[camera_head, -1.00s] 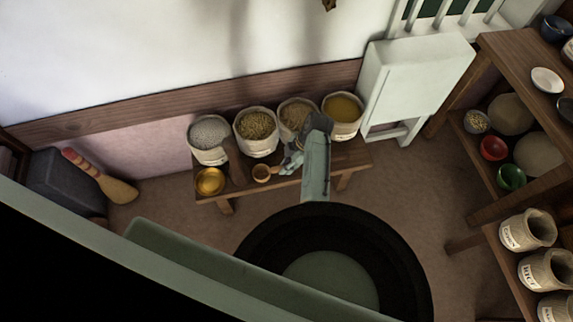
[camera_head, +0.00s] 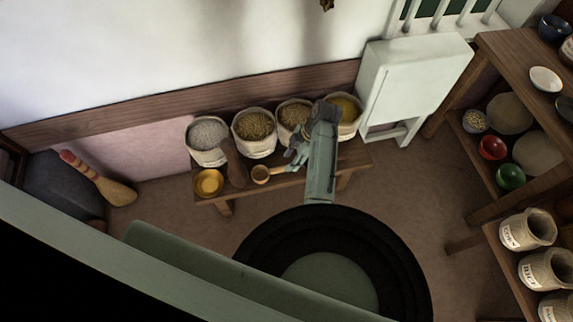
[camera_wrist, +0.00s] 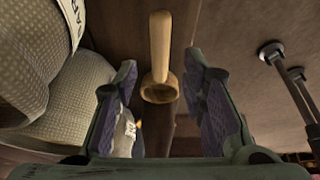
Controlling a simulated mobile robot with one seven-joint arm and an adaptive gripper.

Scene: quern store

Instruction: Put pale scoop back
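The pale scoop (camera_head: 261,174) is a small wooden cup with a straight handle. It is at the low bench, in front of the grain sacks, its handle pointing right toward my gripper (camera_head: 296,160). In the wrist view the scoop (camera_wrist: 160,86) shows between my two fingers, its handle pointing up in the picture. My gripper (camera_wrist: 162,90) is open there, with a gap between each finger and the scoop. I cannot tell how far beyond the fingertips the scoop is.
Open grain sacks (camera_head: 255,146) stand in a row on the bench (camera_head: 222,197). A brass bowl (camera_head: 208,183) and a dark brown object (camera_head: 235,170) are at its left. A white cabinet (camera_head: 412,82) and wooden shelves (camera_head: 508,45) are at right.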

